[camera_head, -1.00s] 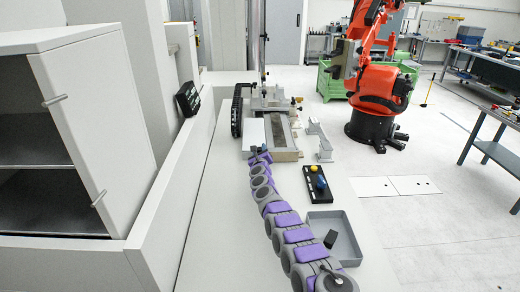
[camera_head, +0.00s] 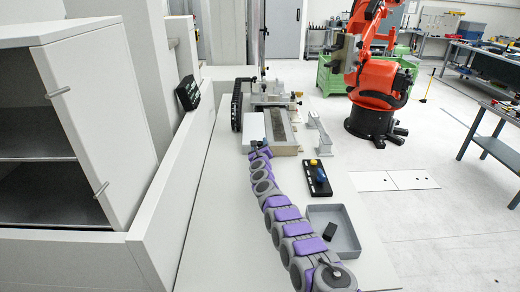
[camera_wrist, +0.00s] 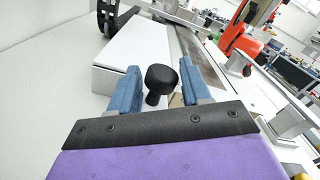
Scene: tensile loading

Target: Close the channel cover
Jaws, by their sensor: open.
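A white, flat-topped cover (camera_wrist: 135,50) lies along the left side of the machine's grey channel (camera_wrist: 190,45); both also show in the head view, the cover (camera_head: 253,127) beside the channel (camera_head: 279,124). A round black knob (camera_wrist: 161,78) stands at the cover's near end. My gripper (camera_wrist: 160,68) is open, with one blue finger on each side of the knob. A gap shows between the knob and each finger. In the head view my gripper (camera_head: 259,150) is at the cover's near end, and its fingers are too small to make out.
A black panel with yellow and blue controls (camera_head: 319,178) and a grey tray (camera_head: 346,240) holding a small dark block (camera_head: 330,235) lie right of my arm. A metal bracket (camera_head: 319,134) stands right of the machine. A low white wall (camera_head: 170,190) runs along the left.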

